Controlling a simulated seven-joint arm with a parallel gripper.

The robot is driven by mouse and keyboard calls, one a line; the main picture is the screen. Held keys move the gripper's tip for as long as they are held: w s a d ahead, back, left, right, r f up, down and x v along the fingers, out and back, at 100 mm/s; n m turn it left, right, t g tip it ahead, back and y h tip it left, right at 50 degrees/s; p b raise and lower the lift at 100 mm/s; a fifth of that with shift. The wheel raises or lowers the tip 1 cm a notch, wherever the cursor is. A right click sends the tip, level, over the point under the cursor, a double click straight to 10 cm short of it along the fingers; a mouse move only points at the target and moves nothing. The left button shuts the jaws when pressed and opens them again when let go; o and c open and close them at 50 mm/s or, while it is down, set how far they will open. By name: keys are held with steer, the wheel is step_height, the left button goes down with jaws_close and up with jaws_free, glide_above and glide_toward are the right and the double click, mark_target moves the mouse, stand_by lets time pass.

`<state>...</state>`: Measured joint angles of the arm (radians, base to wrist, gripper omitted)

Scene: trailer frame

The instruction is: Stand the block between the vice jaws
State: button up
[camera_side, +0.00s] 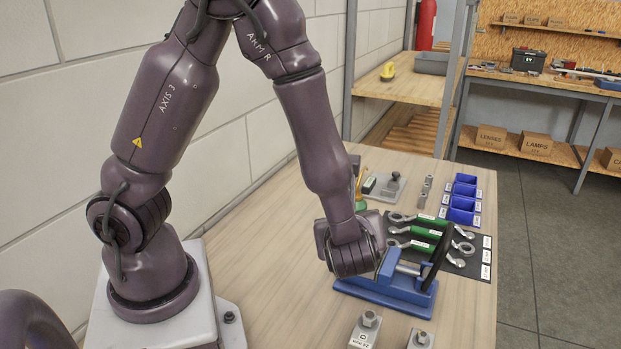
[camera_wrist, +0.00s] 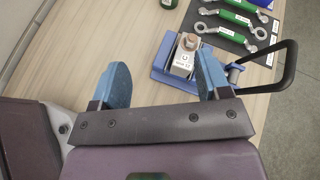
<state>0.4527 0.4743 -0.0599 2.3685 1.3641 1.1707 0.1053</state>
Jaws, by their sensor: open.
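The blue vice (camera_side: 385,292) stands on the bench, with a black loop handle (camera_side: 440,255) at its right. In the wrist view the vice (camera_wrist: 160,72) shows beyond my fingers. A silver block (camera_wrist: 184,60) with a white label and a hex nut on top appears upright at the vice; I cannot tell if it is fully between the jaws. My gripper (camera_wrist: 163,62) is open, its two blue fingers apart and empty. The right finger overlaps the block's right side in the picture; contact is unclear. In the side view my wrist hides the fingertips and the block.
Two metal blocks with bolts (camera_side: 365,328) (camera_side: 420,340) stand at the bench front. Green-handled wrenches (camera_side: 425,232) lie on a black mat behind the vice. Blue bins (camera_side: 462,200) and a grey block with a stud (camera_side: 392,183) stand farther back. A wall runs along the left.

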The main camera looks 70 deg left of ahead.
steer(key=s+r+n+h, duration=0.5)
steer(key=r+n, duration=0.3)
steer(key=n, duration=0.2)
steer(key=s+r+n+h, duration=0.6)
steer(key=r+n, duration=0.2)
steer(key=n, duration=0.2)
steer(key=shift+d, duration=0.2)
